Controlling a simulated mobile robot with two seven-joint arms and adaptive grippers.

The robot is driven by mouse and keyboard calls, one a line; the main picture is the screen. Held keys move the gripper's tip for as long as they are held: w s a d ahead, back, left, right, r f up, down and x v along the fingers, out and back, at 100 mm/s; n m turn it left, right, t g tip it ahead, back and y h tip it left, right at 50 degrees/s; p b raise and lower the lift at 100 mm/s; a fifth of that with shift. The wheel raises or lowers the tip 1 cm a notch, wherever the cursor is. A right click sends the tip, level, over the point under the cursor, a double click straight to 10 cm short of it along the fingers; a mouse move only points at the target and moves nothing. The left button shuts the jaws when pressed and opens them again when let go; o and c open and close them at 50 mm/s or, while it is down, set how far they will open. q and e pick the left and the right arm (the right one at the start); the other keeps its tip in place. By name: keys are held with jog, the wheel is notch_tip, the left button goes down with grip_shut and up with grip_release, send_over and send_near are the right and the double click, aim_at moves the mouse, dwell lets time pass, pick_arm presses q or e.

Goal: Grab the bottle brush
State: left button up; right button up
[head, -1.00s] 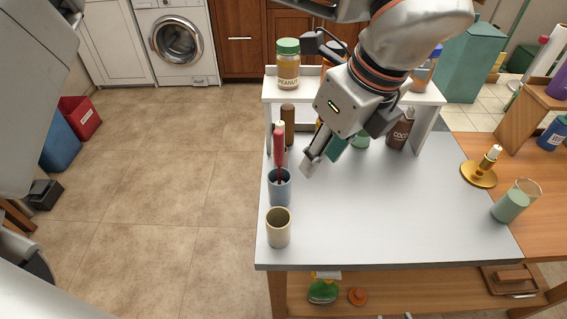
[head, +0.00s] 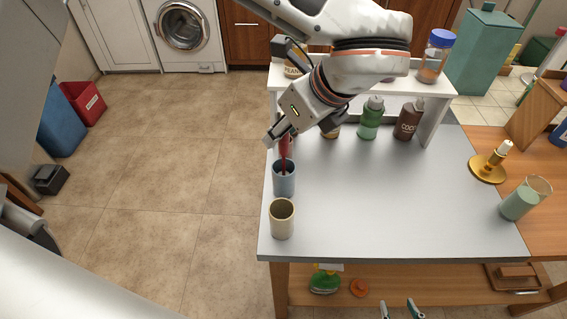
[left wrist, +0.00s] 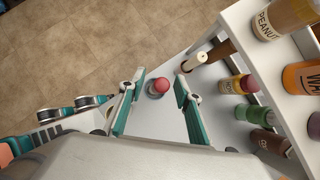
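The red bottle brush (head: 285,148) stands upright in a blue cup (head: 284,181) at the left side of the grey table. My left gripper (head: 277,138) is at the brush's upper part and partly hides it. In the left wrist view, my left gripper's teal fingers (left wrist: 157,92) are open, with the round red end of the brush (left wrist: 158,87) between them and gaps on both sides. My right gripper (head: 399,309) shows only its two teal fingertips at the bottom edge of the head view, spread apart and empty.
A beige cup (head: 282,219) stands in front of the blue cup. A white shelf (head: 434,118) stands behind, with a green bottle (head: 369,118) and a brown bottle (head: 409,119) under it. A brass candlestick (head: 488,166) and a beaker (head: 524,198) stand at right. The table's middle is clear.

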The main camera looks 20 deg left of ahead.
pick_arm(q)
jog(key=shift+f, duration=0.1)
grip_shut()
